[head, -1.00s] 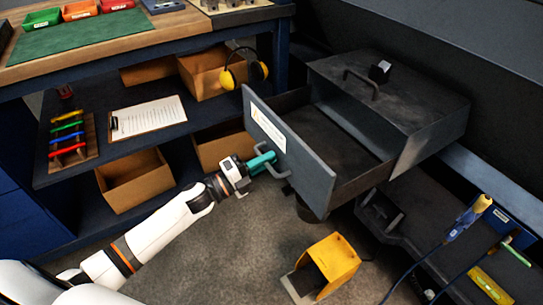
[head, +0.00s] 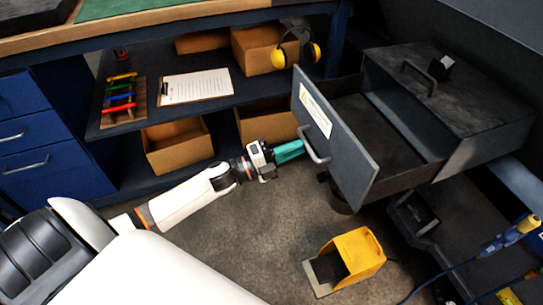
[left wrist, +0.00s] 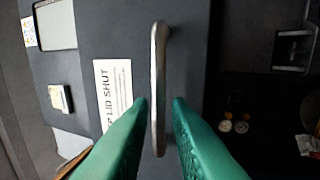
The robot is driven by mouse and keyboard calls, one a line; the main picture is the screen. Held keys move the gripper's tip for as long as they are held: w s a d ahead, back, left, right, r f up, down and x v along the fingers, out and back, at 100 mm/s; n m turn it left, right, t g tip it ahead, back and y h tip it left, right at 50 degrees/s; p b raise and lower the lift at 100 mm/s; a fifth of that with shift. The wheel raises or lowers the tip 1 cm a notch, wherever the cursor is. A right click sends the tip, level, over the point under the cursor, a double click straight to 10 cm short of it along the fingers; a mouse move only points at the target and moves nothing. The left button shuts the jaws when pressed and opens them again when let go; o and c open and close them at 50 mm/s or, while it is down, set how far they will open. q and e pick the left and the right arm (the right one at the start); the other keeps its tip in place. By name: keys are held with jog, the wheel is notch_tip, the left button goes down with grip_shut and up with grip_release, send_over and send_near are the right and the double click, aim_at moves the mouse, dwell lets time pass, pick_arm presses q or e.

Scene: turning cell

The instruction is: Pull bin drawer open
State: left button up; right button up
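The grey bin drawer (head: 334,139) stands pulled well out of its dark metal housing (head: 452,95), its empty inside showing in the head view. Its front carries a white label and a bar handle (head: 313,148). My left gripper (head: 301,147), with teal fingers, is just in front of the handle. In the left wrist view the handle (left wrist: 158,80) runs upright in the picture between the two green fingertips (left wrist: 161,101), with a gap visible at the right finger. The fingers are open; whether they touch the bar is unclear. My right gripper is not in view.
A yellow foot pedal (head: 358,251) sits on the floor below the drawer. A workbench shelf (head: 235,92) at the left holds a clipboard (head: 196,86), screwdrivers and yellow earmuffs (head: 309,50), with cardboard boxes around. Another handle (head: 420,78) is on the housing top. Floor left of the pedal is clear.

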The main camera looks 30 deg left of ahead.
pick_arm(q)
jog(key=v, duration=0.8)
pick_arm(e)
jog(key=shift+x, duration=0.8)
pick_arm(q)
jog(key=shift+s, duration=0.1)
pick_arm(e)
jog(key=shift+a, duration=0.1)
